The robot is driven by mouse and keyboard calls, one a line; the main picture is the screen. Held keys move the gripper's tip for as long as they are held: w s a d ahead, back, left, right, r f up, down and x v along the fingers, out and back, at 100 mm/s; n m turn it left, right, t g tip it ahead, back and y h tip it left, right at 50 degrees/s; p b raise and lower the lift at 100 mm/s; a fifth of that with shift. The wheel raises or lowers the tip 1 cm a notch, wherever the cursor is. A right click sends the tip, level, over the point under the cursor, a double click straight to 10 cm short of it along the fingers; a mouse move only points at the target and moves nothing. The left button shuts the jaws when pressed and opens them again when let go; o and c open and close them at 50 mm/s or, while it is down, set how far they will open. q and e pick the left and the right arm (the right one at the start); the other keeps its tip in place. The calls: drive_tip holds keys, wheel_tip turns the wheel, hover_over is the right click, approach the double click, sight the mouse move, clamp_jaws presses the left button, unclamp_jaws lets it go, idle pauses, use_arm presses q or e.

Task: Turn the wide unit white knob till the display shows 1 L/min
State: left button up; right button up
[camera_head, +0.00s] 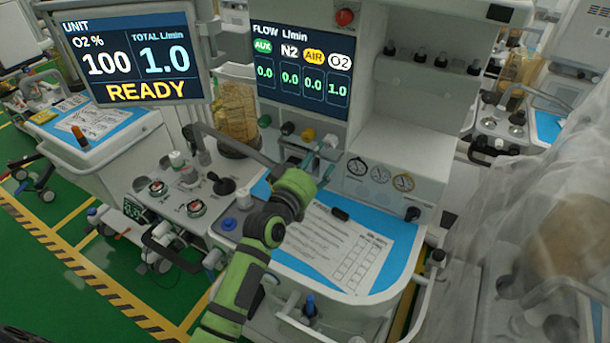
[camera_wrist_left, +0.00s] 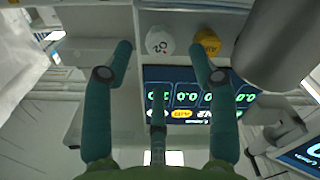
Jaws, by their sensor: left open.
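The white knob (camera_head: 329,141) is at the right end of a row of knobs under the flow display (camera_head: 303,80). That display reads 1.0 under O2 and 0.0 under AUX, N2 and AIR. The unit screen (camera_head: 135,62) reads O2 100 %, total 1.0 L/min and READY. My left gripper (camera_head: 318,160) is open just in front of the white knob. In the left wrist view the white knob (camera_wrist_left: 160,40) lies between the spread teal fingertips (camera_wrist_left: 160,52), with visible gaps on both sides. My right gripper is not in view.
The yellow knob (camera_head: 308,134) is just left of the white one; in the left wrist view it (camera_wrist_left: 207,40) is close to one finger. Gauges (camera_head: 380,174) are to the right. A paper form (camera_head: 330,245) lies on the blue worktop below. A translucent cover (camera_head: 550,200) hangs at right.

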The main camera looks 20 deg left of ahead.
use_arm(q)
drive_tip(key=s+a, duration=0.1)
drive_tip(key=s, duration=0.5)
drive_tip(key=shift+s+a, duration=0.15)
drive_tip(key=shift+s, duration=0.2)
drive_tip(key=s+f+m+g, duration=0.4)
drive_tip(key=s+f+g, duration=0.4)
drive_tip(key=s+f, duration=0.45)
drive_tip(key=s+a+f+m+g+y, duration=0.1)
drive_tip(key=s+a+f+g+y, duration=0.15)
drive_tip(key=s, duration=0.55)
drive_tip(key=s+a+f+m+g+y, duration=0.1)
drive_tip(key=s+g, duration=0.3)
drive_tip(key=s, duration=0.5)
wheel_tip(320, 180, down, 25)
drive_tip(key=s, duration=0.3)
drive_tip(key=s+a+f+g, duration=0.2)
drive_tip(key=s+f, duration=1.1)
drive_tip(key=s, duration=0.2)
drive_tip(key=shift+a, duration=0.25)
